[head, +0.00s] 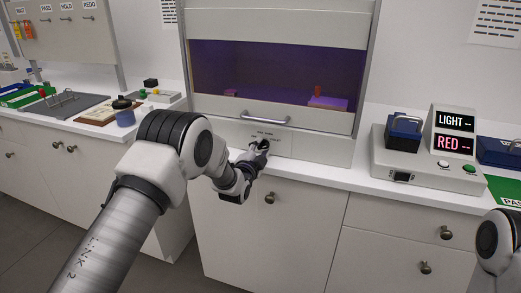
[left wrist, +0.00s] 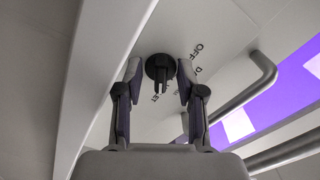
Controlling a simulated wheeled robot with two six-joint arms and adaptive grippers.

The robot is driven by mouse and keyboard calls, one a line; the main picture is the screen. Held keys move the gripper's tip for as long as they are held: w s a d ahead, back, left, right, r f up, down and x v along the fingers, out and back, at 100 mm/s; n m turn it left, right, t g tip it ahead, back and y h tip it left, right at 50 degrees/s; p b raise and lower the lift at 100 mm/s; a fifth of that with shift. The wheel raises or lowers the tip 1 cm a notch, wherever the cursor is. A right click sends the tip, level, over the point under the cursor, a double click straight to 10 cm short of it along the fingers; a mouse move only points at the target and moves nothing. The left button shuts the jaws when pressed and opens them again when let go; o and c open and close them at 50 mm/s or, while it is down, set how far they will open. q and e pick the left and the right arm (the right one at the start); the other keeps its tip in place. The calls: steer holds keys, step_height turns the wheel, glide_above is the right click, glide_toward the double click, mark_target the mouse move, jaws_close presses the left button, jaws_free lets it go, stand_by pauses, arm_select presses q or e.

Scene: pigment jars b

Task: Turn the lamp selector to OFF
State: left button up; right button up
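The lamp selector is a round black knob with a raised grip bar, on the pale panel below the cabinet's sash; it shows best in the left wrist view (left wrist: 154,66). Printed letters lie around it, with OFF (left wrist: 198,48) to its upper right; other labels are partly hidden. The grip bar lies roughly up and down in that picture. My left gripper (left wrist: 158,78) is open, one finger on each side of the knob, with visible gaps. In the head view my left gripper (head: 257,153) is at the panel and largely hides the knob. My right gripper is out of view.
The cabinet interior (head: 260,75) glows purple. A bar handle (head: 264,119) sits just above the selector panel. A grey console (head: 425,170) with LIGHT and RED displays stands to the right. The white counter (head: 330,178) is clear in front of the panel's right part.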

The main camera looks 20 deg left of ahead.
arm_select(q)
steer(key=shift+s+d+r, duration=0.1)
jaws_close()
